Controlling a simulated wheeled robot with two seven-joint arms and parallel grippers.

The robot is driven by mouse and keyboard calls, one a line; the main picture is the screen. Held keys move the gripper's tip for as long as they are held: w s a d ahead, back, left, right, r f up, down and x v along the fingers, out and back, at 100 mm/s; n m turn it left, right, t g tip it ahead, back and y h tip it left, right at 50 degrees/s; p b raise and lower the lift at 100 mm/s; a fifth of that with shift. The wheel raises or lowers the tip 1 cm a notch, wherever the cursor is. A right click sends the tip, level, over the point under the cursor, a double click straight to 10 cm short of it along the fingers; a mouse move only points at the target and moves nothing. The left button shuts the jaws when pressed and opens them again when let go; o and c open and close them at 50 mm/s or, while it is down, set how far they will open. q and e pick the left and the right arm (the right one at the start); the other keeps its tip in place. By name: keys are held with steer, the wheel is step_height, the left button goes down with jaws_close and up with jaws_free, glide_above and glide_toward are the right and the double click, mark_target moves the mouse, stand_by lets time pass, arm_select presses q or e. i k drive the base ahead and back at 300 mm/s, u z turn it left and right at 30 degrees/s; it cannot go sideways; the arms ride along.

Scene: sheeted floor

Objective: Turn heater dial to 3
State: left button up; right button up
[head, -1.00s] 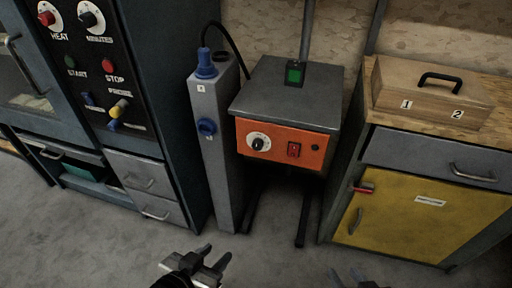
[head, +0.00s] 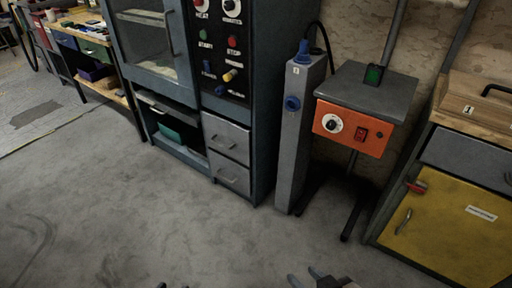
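The heater is a grey-topped box with an orange front panel (head: 350,142), right of centre in the head view. Its dial (head: 332,124) is a black knob on a white round scale at the panel's left. The scale's marks are too small to read. My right gripper (head: 304,277) is at the bottom edge, well below and apart from the heater; its fingers are apart and nothing shows between them. Only the fingertips of my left gripper (head: 173,286) show at the bottom edge, spaced apart. Neither gripper touches the dial.
A red rocker switch (head: 361,133) is beside the dial. A grey post with a blue knob (head: 292,103) stands left of the heater. A dark cabinet (head: 262,100) with knobs and buttons is farther left, a yellow-doored cabinet (head: 450,225) right. Open floor (head: 120,215) lies at the left front.

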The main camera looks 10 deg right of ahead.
mark_target(331, 125)
steer(key=u, duration=3.45)
steer(key=i, duration=0.2)
steer(key=z, duration=2.4)
steer(key=i, duration=1.25)
steer(key=z, duration=1.45)
steer(key=i, duration=0.6)
steer(key=z, duration=0.55)
